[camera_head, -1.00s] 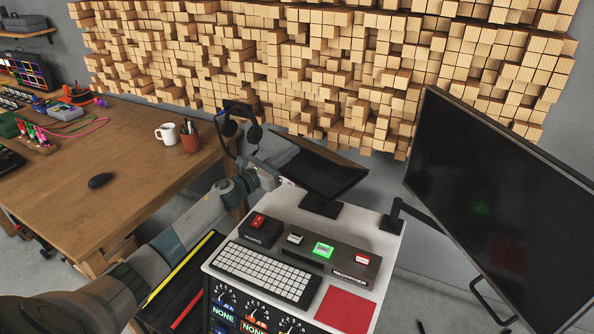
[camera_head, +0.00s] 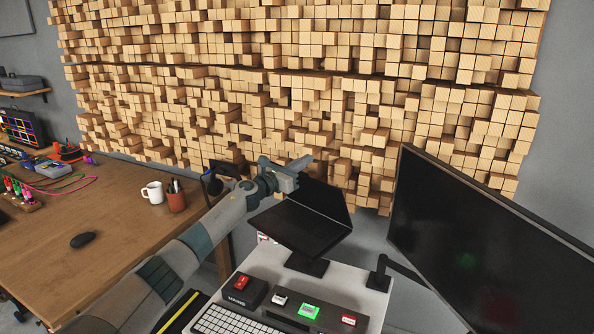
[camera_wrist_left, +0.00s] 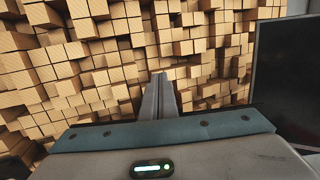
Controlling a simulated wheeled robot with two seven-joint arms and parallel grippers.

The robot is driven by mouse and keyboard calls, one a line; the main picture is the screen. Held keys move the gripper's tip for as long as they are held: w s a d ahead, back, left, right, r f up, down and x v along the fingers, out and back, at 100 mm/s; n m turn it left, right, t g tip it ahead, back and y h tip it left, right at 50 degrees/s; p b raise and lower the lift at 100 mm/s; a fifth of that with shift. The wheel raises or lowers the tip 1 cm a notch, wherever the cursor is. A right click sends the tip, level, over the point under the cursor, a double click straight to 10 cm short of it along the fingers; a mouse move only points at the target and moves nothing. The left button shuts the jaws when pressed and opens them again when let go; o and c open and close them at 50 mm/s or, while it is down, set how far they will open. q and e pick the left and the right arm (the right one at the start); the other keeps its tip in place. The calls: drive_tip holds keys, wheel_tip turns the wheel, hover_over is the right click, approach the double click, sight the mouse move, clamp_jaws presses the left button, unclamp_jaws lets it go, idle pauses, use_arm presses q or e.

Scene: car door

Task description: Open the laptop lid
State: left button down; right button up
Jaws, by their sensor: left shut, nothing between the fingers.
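The black laptop (camera_head: 297,228) stands on a stand at the back of the white console. Its lid (camera_head: 327,200) is raised and tilted back from the keyboard base. My left gripper (camera_head: 303,165) is at the upper left edge of the lid, above the base. Its fingers are shut with nothing between them; they also show together in the left wrist view (camera_wrist_left: 159,97). I cannot tell whether they touch the lid. The laptop does not show clearly in the left wrist view. My right gripper is not in view.
A large dark monitor (camera_head: 470,235) on an arm stands to the right. A wall of wooden blocks (camera_head: 300,90) is close behind the laptop. A wooden desk (camera_head: 110,215) with a white mug (camera_head: 153,192) and pen cup (camera_head: 176,200) is on the left. Console buttons (camera_head: 308,311) sit in front.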

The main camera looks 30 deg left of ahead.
use_arm(q)
drive_tip(key=shift+x, duration=1)
drive_tip(key=shift+r, duration=0.15)
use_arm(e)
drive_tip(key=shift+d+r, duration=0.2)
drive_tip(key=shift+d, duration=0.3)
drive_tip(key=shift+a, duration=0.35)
use_arm(q)
drive_tip(key=shift+s, duration=0.1)
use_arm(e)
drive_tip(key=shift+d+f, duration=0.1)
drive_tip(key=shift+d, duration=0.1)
